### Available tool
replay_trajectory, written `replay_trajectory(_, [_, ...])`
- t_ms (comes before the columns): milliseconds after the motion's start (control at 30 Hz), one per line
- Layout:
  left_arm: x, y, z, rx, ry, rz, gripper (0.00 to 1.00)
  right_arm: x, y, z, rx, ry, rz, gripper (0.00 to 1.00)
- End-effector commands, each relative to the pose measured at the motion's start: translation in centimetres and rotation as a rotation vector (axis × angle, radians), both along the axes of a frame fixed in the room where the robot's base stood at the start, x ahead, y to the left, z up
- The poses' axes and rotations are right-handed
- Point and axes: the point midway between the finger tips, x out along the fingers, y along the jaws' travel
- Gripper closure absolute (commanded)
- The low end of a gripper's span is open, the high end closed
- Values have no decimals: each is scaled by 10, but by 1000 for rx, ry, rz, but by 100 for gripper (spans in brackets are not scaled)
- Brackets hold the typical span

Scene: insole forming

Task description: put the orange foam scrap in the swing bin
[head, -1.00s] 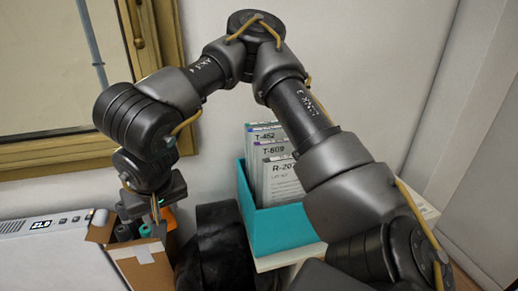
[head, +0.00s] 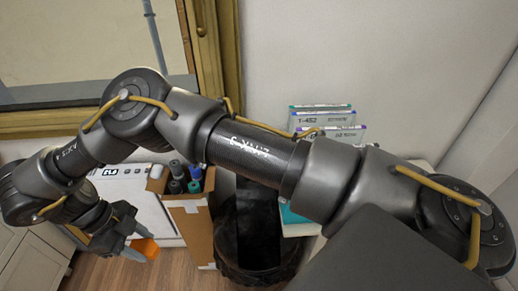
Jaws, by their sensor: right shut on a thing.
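My right gripper (head: 138,245) is shut on the orange foam scrap (head: 147,248), at the lower left of the head view. It holds the scrap in the air to the left of the cardboard box, with the wooden floor showing below. The black round bin (head: 229,272) stands right of the box, at the lower middle. Its top looks dark, and my right arm covers its upper part. The scrap is apart from the bin, to its left. My left gripper is not in view.
A tall cardboard box (head: 200,232) with several dark capped tubes (head: 177,177) stands between the scrap and the bin. A white machine with a display (head: 138,200) is behind the gripper. A rack of labelled folders (head: 322,119) is partly hidden behind my arm. Cream drawers (head: 25,262) stand far left.

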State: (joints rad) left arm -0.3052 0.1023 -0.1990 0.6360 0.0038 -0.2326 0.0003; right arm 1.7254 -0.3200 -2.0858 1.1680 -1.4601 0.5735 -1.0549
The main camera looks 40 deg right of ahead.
Motion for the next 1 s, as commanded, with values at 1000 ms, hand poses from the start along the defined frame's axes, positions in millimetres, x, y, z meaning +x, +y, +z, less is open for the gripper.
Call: replay_trajectory(1000, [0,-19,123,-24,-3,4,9,-5,-58,-92,-29,-5,-2969,81])
